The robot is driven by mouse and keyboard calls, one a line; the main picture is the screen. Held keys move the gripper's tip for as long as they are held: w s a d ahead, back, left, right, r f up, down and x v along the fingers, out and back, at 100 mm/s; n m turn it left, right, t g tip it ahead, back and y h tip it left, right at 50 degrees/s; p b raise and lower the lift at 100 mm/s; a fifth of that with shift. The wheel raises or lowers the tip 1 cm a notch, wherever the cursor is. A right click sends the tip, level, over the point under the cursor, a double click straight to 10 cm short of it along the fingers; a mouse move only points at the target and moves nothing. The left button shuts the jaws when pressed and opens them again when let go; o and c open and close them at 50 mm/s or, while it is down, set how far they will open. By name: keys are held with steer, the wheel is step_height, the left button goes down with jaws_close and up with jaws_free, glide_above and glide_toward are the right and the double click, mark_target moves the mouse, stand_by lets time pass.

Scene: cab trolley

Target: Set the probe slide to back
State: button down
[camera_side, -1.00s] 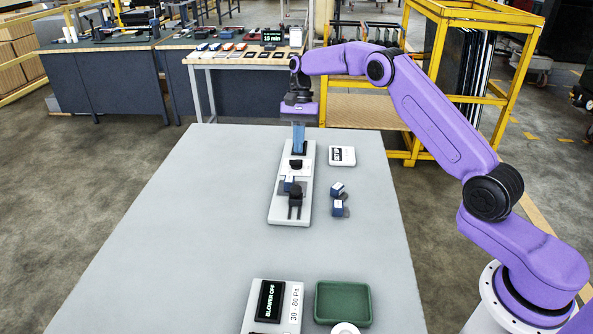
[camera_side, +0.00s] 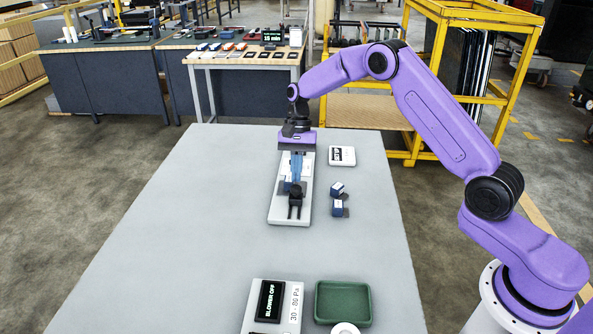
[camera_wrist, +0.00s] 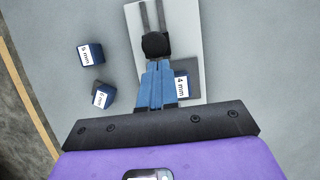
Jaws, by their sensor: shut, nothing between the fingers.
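The pale fixture board (camera_side: 274,217) lies lengthwise on the grey table. A black knob-like block, apparently the probe slide (camera_side: 295,190), sits on its near half, with two dark rails extending toward the near end. The block also shows in the wrist view (camera_wrist: 156,45), with its rails running to the top edge. My gripper (camera_side: 296,178) is over the board, its blue fingers shut and empty, pointing down. In the wrist view the fingertips (camera_wrist: 156,66) are right beside the block; whether they touch it I cannot tell. The gripper hides the board's far fittings.
A blue block labelled 4 mm (camera_wrist: 182,86) is on the board beside the fingers. Two more blue blocks (camera_wrist: 91,54) (camera_wrist: 103,95) lie on the table nearby. A white sign (camera_side: 342,156), a BLOWER OFF box (camera_side: 269,301) and a green tray (camera_side: 343,303) stand around. The table's left is clear.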

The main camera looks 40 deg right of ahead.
mark_target(295, 199)
steer(key=shift+s+a, duration=1.85)
